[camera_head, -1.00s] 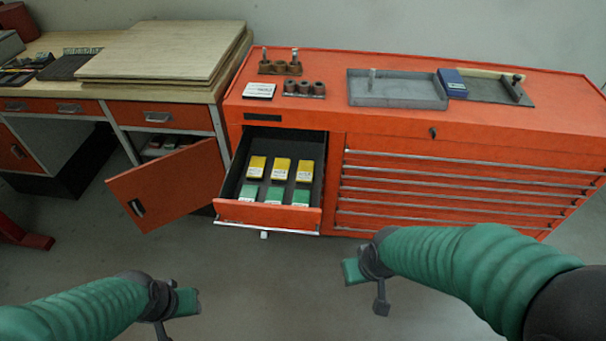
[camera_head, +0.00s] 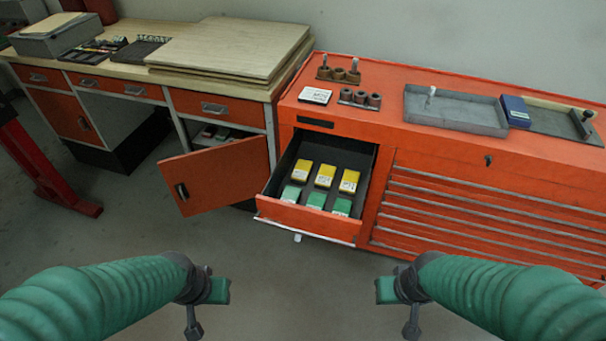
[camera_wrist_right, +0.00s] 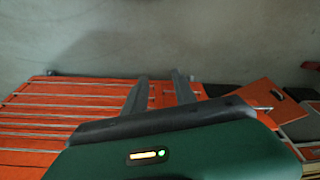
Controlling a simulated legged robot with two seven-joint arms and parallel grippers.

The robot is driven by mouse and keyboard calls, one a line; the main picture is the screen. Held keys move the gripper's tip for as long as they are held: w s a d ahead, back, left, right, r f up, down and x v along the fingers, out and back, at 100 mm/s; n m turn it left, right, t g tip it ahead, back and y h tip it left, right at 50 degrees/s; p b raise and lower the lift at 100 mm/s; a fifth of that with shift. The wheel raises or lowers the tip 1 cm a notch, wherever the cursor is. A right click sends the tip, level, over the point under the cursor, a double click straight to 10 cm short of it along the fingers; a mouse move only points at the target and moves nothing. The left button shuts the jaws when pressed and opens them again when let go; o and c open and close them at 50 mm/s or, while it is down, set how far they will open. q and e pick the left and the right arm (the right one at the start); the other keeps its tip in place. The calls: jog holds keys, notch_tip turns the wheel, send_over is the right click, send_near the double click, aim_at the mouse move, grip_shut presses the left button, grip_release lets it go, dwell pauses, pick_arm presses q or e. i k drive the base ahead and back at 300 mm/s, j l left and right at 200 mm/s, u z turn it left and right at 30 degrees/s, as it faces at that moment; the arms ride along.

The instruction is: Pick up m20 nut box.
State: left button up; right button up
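Small boxes lie in the open drawer (camera_head: 311,220) of the orange cabinet. The back row has yellow boxes (camera_head: 325,175) and the front row has green boxes (camera_head: 316,201). Their labels are too small to read, so I cannot tell which is the m20 nut box. My left gripper (camera_head: 220,290) is in front of and below the drawer, left of it, and its finger gap is not clear. My right gripper (camera_head: 384,290) is in front, right of the drawer. In the right wrist view its two fingers (camera_wrist_right: 159,76) stand apart with nothing between them.
The cabinet top (camera_head: 390,135) holds a grey tray (camera_head: 455,112), a blue box (camera_head: 514,110) and cylindrical parts (camera_head: 360,97). An orange cupboard door (camera_head: 215,175) hangs open left of the drawer. A workbench (camera_head: 120,62) stands at the left. The floor before the drawer is clear.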

aim_at(303, 168)
jog(key=i+j+u, duration=0.25)
jog(key=i, duration=0.5)
jog(key=i+j+u, duration=0.2)
jog(key=i, duration=0.55)
jog(key=l, duration=0.1)
